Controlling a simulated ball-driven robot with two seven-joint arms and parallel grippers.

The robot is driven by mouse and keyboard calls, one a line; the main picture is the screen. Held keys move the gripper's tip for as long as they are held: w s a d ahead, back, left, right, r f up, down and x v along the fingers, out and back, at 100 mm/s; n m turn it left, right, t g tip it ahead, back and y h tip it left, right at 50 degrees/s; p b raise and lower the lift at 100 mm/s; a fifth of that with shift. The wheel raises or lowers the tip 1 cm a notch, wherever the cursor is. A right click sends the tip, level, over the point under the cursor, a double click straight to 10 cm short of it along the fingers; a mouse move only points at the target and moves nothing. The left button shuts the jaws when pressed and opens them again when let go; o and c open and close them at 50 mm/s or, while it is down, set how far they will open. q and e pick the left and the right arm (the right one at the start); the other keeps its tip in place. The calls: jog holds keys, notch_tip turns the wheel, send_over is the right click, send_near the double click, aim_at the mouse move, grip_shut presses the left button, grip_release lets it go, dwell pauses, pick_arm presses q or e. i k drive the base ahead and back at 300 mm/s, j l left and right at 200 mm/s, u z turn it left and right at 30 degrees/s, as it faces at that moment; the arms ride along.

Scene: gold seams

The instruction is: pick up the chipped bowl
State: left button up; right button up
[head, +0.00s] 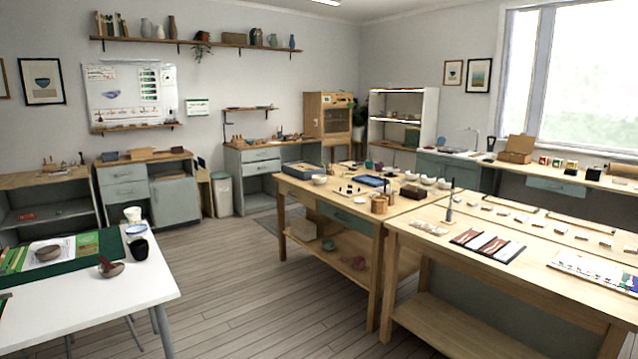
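Neither of my grippers shows in the head view. Several small white bowls (427,180) stand on the wooden middle table (345,207), and another white bowl (319,180) is near its left end. A dark brown bowl-like piece (48,253) lies on the green mat (78,257) on the white table at the left. All are too small in view to tell which bowl is chipped.
The white table (135,299) at front left also holds a dark cup (139,249). A long wooden bench (480,225) with small pieces fills the right. Open wooden floor (260,290) lies between them. A bin (222,194) stands near the back cabinets.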

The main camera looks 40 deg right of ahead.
aim_at(319, 180)
jog(key=i+l+z, duration=0.4)
jog(key=i+z, duration=0.65)
jog(key=i, duration=2.95)
